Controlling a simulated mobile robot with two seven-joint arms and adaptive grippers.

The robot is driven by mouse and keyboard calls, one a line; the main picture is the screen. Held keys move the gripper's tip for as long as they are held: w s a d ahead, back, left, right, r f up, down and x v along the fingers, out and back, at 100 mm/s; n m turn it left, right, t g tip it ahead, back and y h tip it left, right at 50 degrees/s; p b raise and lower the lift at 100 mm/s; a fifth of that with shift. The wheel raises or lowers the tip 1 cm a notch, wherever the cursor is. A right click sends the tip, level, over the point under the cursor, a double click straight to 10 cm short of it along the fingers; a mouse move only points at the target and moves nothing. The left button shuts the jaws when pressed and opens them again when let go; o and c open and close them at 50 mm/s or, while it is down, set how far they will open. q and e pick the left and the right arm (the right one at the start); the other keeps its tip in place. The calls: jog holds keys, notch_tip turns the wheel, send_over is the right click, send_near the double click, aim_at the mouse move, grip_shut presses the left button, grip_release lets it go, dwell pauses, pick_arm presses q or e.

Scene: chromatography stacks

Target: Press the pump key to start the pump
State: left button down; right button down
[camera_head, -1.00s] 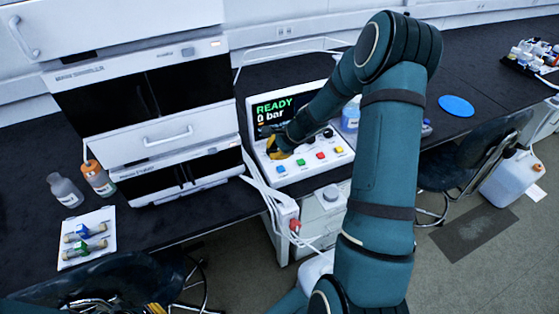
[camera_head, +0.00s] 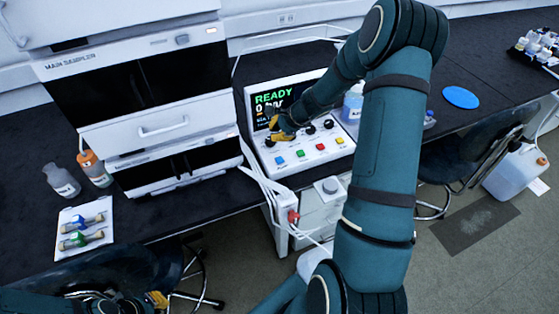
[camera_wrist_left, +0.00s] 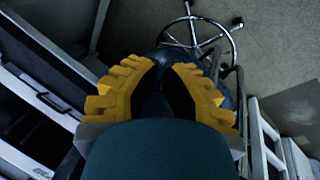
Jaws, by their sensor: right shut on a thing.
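The pump unit (camera_head: 256,150) is a white box with a sloping front on the bench. Its dark screen (camera_head: 300,92) reads READY and 0 bar in green and white. Blue (camera_head: 280,160), green (camera_head: 299,154), red (camera_head: 320,146) and yellow keys (camera_head: 339,140) line its front; their labels are too small to read. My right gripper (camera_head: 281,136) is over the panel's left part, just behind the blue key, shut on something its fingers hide. My left gripper (camera_head: 157,299) is low at the bottom left; in the left wrist view it is open and empty (camera_wrist_left: 164,72).
Black knobs (camera_head: 310,129) stand behind the keys. The white sampler stack (camera_head: 150,120) is left of the pump. Bottles (camera_head: 62,181) and a white tray (camera_head: 85,240) with vials are at the left. A blue disc (camera_head: 461,97) lies right. Chairs stand in front of the bench.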

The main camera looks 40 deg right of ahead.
jog(key=b, duration=0.5)
send_over(270, 156)
jog(key=s+d, duration=0.1)
jog(key=s, duration=0.2)
jog(key=f, duration=0.7)
jog(key=shift+w, duration=0.2)
jog(key=shift+f+b, duration=0.45)
jog(key=shift+b, duration=0.25)
jog(key=shift+f+b, duration=0.4)
jog(key=shift+b, duration=0.1)
jog(key=shift+f+b, duration=0.5)
jog(key=shift+b, duration=0.05)
dwell(0.3)
jog(key=shift+r, duration=0.1)
jog(key=shift+r+p, duration=0.7)
jog(key=shift+r, duration=0.15)
jog(key=shift+r, duration=0.1)
